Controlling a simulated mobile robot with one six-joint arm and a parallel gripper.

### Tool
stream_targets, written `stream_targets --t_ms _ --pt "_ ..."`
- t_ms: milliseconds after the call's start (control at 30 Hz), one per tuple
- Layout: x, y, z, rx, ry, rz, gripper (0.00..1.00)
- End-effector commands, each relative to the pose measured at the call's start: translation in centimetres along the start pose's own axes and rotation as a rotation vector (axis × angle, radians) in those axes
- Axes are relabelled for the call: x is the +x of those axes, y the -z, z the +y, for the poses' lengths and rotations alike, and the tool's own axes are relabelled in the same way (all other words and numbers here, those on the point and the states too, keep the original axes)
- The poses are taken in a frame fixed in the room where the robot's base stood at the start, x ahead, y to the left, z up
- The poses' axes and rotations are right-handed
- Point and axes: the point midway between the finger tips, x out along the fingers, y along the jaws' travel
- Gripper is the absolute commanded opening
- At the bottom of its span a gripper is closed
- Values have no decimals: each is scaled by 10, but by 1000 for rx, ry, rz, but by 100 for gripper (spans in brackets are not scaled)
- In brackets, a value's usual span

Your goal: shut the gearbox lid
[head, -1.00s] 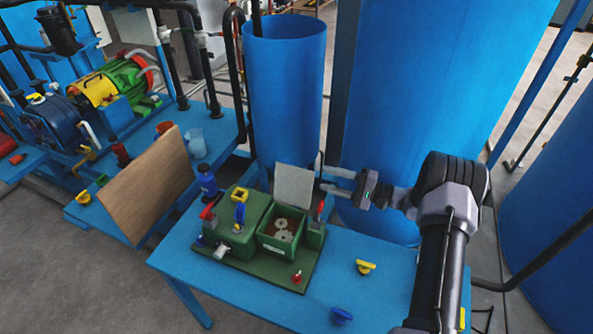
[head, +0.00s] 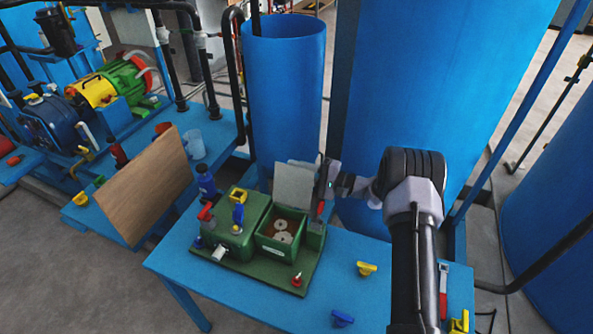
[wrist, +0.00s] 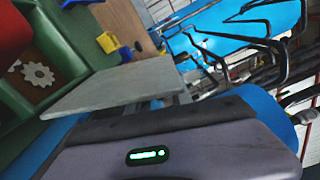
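The green gearbox (head: 281,249) stands on the blue table with its top open and pale gears (head: 283,231) showing inside. Its grey lid (head: 293,187) stands raised, roughly upright, at the box's back edge. My gripper (head: 322,182) is at the lid's right edge in the head view. I cannot tell whether it touches the lid. In the wrist view, the lid (wrist: 120,85) spans the middle in front of my gripper's dark body, with a gear (wrist: 38,73) at the left. The fingertips are mostly hidden there, so their opening is unclear.
A green housing (head: 232,228) with blue, red and yellow fittings adjoins the gearbox on the left. A yellow valve handle (head: 366,268) and a blue one (head: 342,318) lie on the blue table (head: 310,295). A tall blue tank (head: 283,95) stands close behind.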

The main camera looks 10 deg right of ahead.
Motion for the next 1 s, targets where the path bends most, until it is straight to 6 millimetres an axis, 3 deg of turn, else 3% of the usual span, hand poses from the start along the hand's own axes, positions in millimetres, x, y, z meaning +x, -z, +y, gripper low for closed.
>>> stream_targets --t_ms 33,100,1000 --pt "0 0 0 0 0 0 14" --pt "0 0 0 0 0 0 0" --pt "0 0 0 0 -1 0 0"
